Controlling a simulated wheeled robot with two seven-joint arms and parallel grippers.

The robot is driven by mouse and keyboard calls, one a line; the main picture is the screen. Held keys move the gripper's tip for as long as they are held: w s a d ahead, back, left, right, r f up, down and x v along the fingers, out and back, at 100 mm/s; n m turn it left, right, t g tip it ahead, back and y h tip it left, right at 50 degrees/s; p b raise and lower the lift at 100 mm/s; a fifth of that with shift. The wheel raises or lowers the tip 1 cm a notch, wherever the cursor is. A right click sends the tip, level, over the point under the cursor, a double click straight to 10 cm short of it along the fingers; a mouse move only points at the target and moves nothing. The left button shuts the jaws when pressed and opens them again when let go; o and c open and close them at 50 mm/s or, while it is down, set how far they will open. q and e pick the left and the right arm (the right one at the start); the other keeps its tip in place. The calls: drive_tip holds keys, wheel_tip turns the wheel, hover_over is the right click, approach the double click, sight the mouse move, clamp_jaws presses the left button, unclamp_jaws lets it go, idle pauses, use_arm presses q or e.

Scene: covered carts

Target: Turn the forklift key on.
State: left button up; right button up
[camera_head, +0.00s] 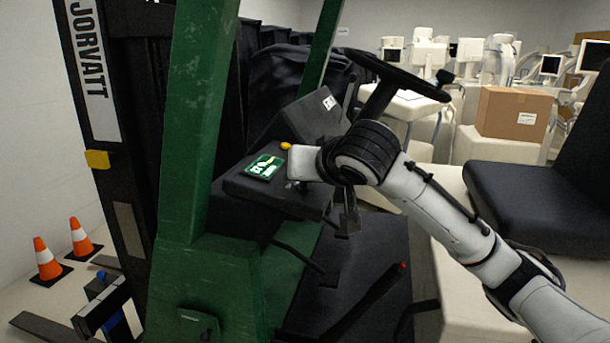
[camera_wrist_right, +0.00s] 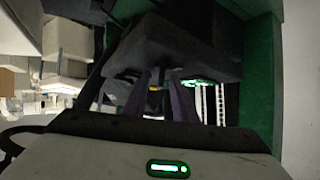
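The green forklift (camera_head: 196,125) stands in the middle of the head view. Its dark dash panel (camera_head: 232,186) carries a lit green display (camera_head: 264,167) and a yellow button (camera_head: 286,146). My right gripper (camera_head: 293,184) is at the right side of this panel, its fingers mostly hidden by its white body. In the right wrist view, my right gripper's two fingers (camera_wrist_right: 164,97) stand apart below the panel's dark underside (camera_wrist_right: 180,48). A small dark part (camera_wrist_right: 160,74) shows between them; I cannot tell whether it is the key, or whether a finger touches it. My left gripper does not show.
The steering wheel (camera_head: 398,77) is above and behind my right wrist. A black seat (camera_head: 525,198) is at the right. Levers, one red-tipped (camera_head: 403,266), rise below my arm. Traffic cones (camera_head: 46,259) stand at the left. A cardboard box (camera_head: 513,113) sits behind.

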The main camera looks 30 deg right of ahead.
drive_tip(key=v, duration=1)
drive_tip(key=shift+s, duration=0.1)
idle(0.3)
